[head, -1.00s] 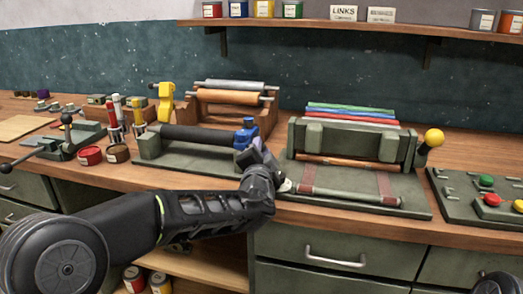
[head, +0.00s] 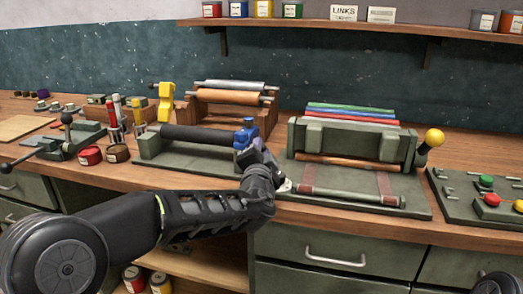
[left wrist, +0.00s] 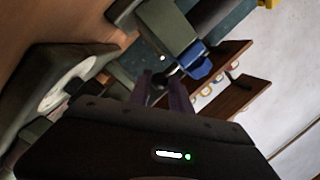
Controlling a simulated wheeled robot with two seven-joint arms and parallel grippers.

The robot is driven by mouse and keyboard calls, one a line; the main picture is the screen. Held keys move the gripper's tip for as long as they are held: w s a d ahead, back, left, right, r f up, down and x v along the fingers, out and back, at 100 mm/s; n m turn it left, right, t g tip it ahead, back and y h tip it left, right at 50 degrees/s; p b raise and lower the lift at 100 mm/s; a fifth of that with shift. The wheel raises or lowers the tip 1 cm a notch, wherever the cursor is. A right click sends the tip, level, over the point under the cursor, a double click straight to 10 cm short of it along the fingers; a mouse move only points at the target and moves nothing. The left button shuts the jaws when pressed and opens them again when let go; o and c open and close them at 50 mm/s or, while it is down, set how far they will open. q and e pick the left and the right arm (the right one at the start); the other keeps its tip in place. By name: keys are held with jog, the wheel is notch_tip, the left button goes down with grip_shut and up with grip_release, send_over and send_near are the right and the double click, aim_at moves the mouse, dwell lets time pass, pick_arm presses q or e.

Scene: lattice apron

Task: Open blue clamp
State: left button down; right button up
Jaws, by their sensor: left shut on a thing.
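The blue clamp (head: 246,131) sits at the right end of the dark roller (head: 196,134) on a green base (head: 190,158), in the middle of the bench. My left gripper (head: 249,154) is at the clamp from the front, shut on it. In the left wrist view the gripper fingers (left wrist: 165,88) are close together, with a blue part of the clamp (left wrist: 202,66) just beyond them. The exact contact is partly hidden by the fingers. My right gripper is not in view.
Right of the clamp stands a green press (head: 350,146) with a yellow-knobbed lever (head: 433,138). A yellow clamp (head: 166,101) and a rack with rollers (head: 232,98) stand behind.

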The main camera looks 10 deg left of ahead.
pick_arm(q)
jog(key=shift+d, duration=0.1)
dwell(0.4)
jog(key=shift+r+p, duration=0.15)
jog(key=shift+p, duration=0.3)
jog(key=shift+r, duration=0.1)
jog(key=r+g+p, duration=0.1)
jog(key=p, duration=0.2)
jog(key=r+g+p, duration=0.1)
jog(key=r+p, duration=0.1)
jog(key=p, duration=0.2)
jog(key=r+g+p, duration=0.1)
jog(key=r+p, duration=0.1)
jog(key=p, duration=0.1)
jog(key=shift+w+m+g+h+p, duration=0.3)
jog(key=shift+w+p, duration=0.05)
jog(key=shift+p, duration=0.05)
jog(key=r+g+p, duration=0.1)
jog(key=p, duration=0.4)
jog(key=w+r+g+p, duration=0.1)
jog(key=p, duration=0.5)
jog(key=shift+w+r+g, duration=0.1)
jog(key=shift+w+g, duration=0.15)
jog(key=shift+g, duration=0.15)
jog(key=shift+w+m+g+p, duration=0.15)
jog(key=shift+m+g+p, duration=0.15)
jog(key=shift+p, duration=0.5)
